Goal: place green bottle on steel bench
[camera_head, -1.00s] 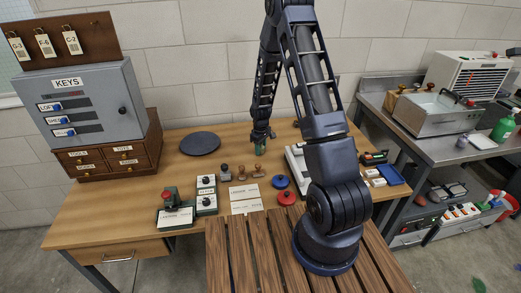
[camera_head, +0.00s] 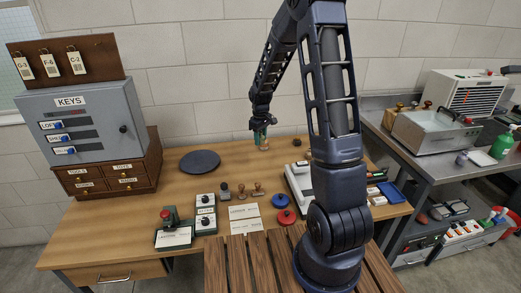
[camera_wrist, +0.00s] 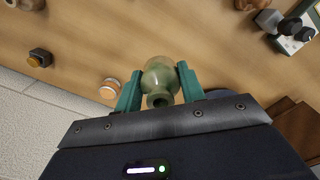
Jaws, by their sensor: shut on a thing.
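My gripper (camera_head: 262,138) is shut on a translucent green bottle (camera_wrist: 160,76), with a teal finger on each side of it in the wrist view. The bottle's neck points toward the wrist camera. In the head view the gripper hangs over the back of the wooden desk, and the bottle (camera_head: 263,145) shows small between the fingers. It appears to be raised a little above the desk top. The steel bench (camera_head: 441,166) stands to the right of the desk.
A scale-like device (camera_head: 300,184) and blue tray (camera_head: 390,192) lie on the desk's right side. The bench's front middle looks clear.

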